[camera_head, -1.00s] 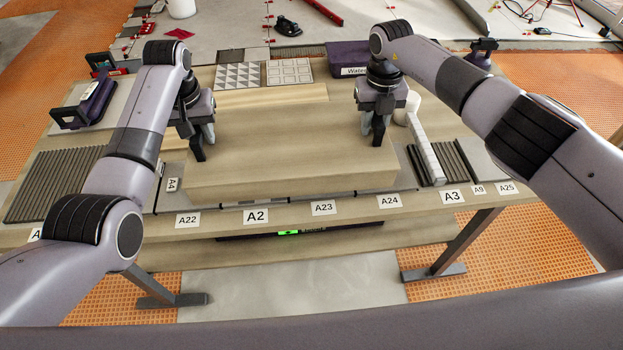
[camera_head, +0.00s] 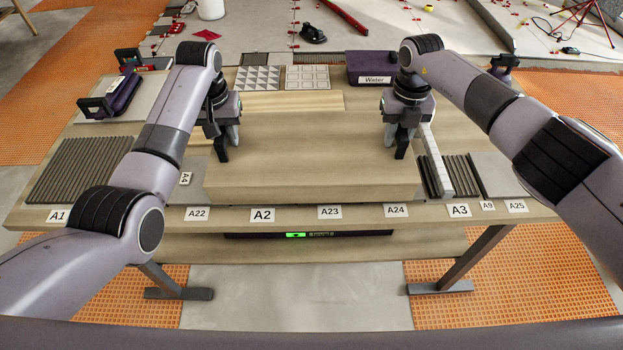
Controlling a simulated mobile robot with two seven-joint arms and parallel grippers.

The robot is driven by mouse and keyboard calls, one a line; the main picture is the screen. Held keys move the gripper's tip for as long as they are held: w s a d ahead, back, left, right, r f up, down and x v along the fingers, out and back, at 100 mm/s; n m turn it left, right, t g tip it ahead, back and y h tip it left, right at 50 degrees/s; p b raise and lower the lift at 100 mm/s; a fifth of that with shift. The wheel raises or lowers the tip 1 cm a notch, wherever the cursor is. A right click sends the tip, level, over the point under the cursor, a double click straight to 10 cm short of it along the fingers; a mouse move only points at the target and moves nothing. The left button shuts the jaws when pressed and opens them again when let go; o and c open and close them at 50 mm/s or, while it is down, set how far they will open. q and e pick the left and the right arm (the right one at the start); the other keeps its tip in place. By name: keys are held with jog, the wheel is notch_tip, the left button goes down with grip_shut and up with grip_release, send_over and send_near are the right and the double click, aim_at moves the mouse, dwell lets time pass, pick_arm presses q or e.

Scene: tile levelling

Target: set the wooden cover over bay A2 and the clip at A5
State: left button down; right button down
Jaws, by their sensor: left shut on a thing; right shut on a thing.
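The wooden cover (camera_head: 312,165) is a broad, thick, light-wood slab at the middle of the table, behind the labels A22, A2 (camera_head: 262,215), A23 and A24. It lies level as far as I can see and hides the bay behind A2. My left gripper (camera_head: 221,150) is shut on the cover near its left end. My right gripper (camera_head: 401,148) is shut on it near its right end. I cannot tell whether the cover's underside touches the table. I can make out neither the clip nor an A5 label.
A pale bar (camera_head: 436,170) lies close to the cover's right end, by dark ribbed strips (camera_head: 462,172) behind A3. A ribbed grey panel (camera_head: 80,168) is behind A1. Tile samples (camera_head: 307,77) and a purple Water box (camera_head: 371,68) stand at the back.

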aim_at(230, 154)
jog(key=shift+f, duration=0.1)
